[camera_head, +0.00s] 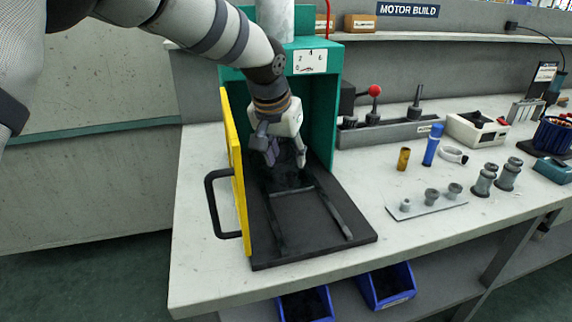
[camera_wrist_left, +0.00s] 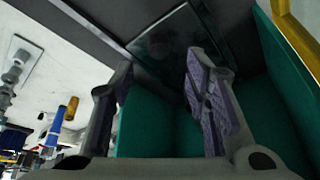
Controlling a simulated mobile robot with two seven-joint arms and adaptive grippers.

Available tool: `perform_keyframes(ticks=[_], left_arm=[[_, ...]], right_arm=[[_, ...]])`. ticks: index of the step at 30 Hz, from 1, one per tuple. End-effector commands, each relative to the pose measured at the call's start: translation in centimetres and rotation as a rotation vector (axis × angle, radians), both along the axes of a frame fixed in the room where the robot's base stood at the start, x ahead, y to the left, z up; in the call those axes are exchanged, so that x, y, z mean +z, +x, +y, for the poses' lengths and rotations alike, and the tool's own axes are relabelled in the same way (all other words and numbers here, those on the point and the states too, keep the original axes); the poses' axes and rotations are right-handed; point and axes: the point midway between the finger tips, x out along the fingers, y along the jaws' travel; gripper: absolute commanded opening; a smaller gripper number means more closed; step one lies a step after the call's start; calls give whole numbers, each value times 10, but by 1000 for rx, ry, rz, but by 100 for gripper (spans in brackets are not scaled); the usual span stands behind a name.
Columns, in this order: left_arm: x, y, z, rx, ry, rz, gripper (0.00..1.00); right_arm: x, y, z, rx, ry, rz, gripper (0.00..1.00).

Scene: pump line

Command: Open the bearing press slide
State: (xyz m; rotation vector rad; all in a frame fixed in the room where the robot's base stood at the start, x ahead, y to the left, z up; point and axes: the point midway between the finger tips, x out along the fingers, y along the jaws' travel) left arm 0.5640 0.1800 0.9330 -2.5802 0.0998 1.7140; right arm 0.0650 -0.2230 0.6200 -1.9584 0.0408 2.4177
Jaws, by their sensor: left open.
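The bearing press is a green housing (camera_head: 325,110) with a dial on top, standing on the bench. A dark base plate (camera_head: 310,225) with two rails reaches out of its front. A yellow panel (camera_head: 236,165) with a black handle (camera_head: 213,203) stands upright along the plate's left side. My left gripper (camera_head: 286,160) is open and empty, pointing down inside the press mouth above the rear of the plate. In the left wrist view its fingers (camera_wrist_left: 158,75) are apart, with the dark plate and green walls behind them. Any part behind my gripper is hidden.
Right of the press are a grey rail with a red-knobbed lever (camera_head: 375,91), a brass cylinder (camera_head: 403,158), a blue cylinder (camera_head: 433,145) and a plate with small grey parts (camera_head: 425,203). Blue bins (camera_head: 387,285) sit below. The bench front edge is clear.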

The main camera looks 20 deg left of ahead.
Motion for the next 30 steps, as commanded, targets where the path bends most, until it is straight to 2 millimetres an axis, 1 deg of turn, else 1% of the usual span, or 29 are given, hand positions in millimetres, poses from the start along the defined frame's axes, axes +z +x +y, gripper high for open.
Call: perform_keyframes(ticks=[1,3,6,10,17,18,23,24,30], left_arm=[[-18,4,0,-1,1,13,43],[-33,9,-1,-1,0,13,43],[-48,16,-1,0,1,11,43],[-56,21,-2,0,0,6,43],[-55,22,-2,-1,1,3,43],[-55,22,-2,-1,1,3,38],[-55,22,-2,-1,1,3,2],[-55,21,-2,-1,1,3,0],[-56,22,-2,-1,1,4,0]], right_arm=[[-4,-5,0,-1,-1,16,0],[-7,-7,0,-1,0,26,0],[-9,-10,0,-1,-1,36,0],[-11,-11,0,0,0,40,0],[-10,-10,0,0,0,37,0],[-10,-10,0,0,0,37,0],[-10,-10,0,0,0,37,0],[-10,-10,0,0,0,37,0],[-11,-11,0,0,0,38,0]])
